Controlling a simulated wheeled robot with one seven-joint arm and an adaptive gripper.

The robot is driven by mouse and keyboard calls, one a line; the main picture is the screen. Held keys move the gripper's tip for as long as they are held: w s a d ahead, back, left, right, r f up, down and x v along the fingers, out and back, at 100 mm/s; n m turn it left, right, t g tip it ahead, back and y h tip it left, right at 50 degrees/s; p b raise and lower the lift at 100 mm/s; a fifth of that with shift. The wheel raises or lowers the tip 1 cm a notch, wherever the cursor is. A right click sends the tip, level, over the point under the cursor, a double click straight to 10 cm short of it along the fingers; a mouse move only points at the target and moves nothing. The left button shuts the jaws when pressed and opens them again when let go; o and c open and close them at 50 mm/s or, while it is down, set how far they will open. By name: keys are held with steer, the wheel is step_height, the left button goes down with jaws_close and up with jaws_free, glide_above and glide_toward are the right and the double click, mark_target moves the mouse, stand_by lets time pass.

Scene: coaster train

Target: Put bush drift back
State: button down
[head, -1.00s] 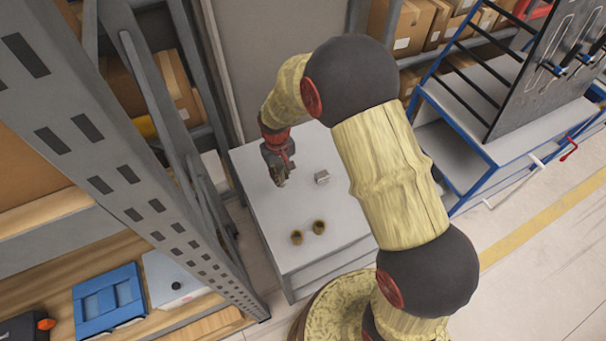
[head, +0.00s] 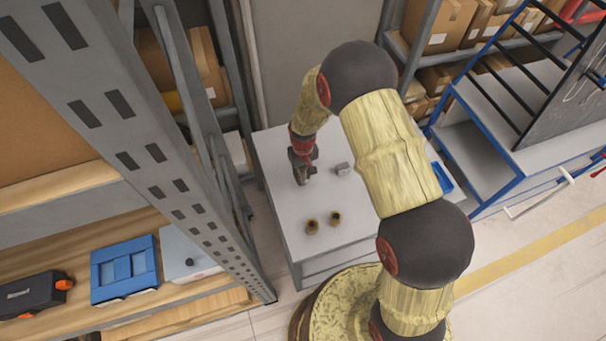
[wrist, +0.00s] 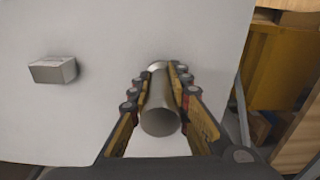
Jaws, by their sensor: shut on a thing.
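A plain grey metal cylinder, which looks like the bush drift (wrist: 160,118), is between the fingers of my gripper (wrist: 160,88) in the wrist view. The fingers are shut on its two sides. In the head view my gripper (head: 303,178) points down over the left part of the grey table (head: 290,215), and the drift is hardly visible there. I cannot tell whether its lower end touches the table top.
A small grey block (head: 342,168) lies just right of my gripper; it also shows in the wrist view (wrist: 53,70). Two brass-coloured bushes (head: 312,227) (head: 335,218) stand nearer the table's front. A metal shelf rack (head: 150,150) rises on the left. A blue-framed cart (head: 500,130) is at right.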

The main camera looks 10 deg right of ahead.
steer(key=shift+r, duration=0.1)
steer(key=shift+f, duration=0.2)
steer(key=c, duration=1.7)
jaws_free()
steer(key=shift+o, duration=0.2)
steer(key=shift+r, duration=0.1)
step_height(320, 180, up, 12)
steer(key=shift+r, duration=0.1)
